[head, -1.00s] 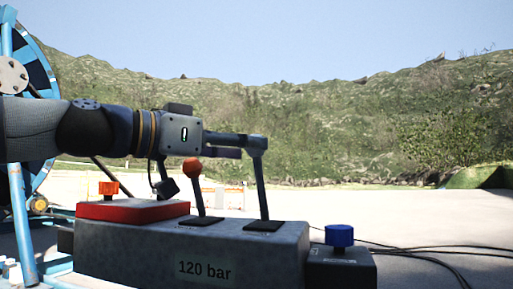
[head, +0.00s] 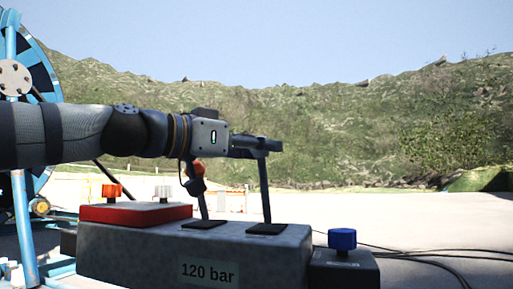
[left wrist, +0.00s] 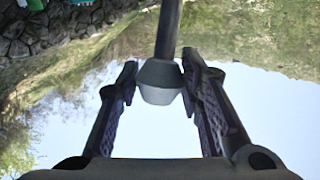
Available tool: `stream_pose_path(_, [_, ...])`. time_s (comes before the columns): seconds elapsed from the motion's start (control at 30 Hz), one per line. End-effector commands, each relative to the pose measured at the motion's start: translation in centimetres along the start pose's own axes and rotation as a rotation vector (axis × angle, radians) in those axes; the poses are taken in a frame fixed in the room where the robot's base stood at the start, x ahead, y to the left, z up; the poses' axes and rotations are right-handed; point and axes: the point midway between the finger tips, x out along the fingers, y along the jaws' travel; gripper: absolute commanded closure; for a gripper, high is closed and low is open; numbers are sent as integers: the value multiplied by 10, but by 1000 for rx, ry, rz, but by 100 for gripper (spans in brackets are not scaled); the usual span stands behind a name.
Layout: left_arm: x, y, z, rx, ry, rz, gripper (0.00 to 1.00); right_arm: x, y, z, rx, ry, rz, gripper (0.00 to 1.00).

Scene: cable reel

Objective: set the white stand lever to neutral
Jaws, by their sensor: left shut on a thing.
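My left gripper (head: 262,146) reaches in from the left in the head view and is shut on the top of the right-hand lever (head: 265,190) on the grey control stand (head: 150,246). That lever stands nearly upright. Its knob is hidden by the fingers in the head view. In the left wrist view a pale grey knob (left wrist: 160,82) on a dark shaft lies between the two ridged fingers. My right gripper is out of view.
A red plate (head: 135,212) carries an orange knob (head: 111,190) and a white knob (head: 163,191). A blue knob (head: 342,239) sits on a dark box at right. A blue reel (head: 35,75) is far left.

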Motion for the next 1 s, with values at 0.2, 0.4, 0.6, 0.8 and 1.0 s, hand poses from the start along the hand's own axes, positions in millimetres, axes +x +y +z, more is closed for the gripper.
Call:
stream_pose_path(0.2, [31, -24, -6, -2, 6, -7, 100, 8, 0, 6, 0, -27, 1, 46])
stream_pose_path(0.4, [39, -31, -9, 0, 7, -7, 100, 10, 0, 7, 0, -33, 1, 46])
stream_pose_path(0.6, [39, -31, -10, 1, 8, -8, 100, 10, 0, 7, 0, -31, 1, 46])
stream_pose_path(0.8, [39, -31, -10, 1, 8, -7, 46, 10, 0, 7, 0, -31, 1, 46])
stream_pose_path(1.0, [39, -30, -9, 0, 6, -6, 46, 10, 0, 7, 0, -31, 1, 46])
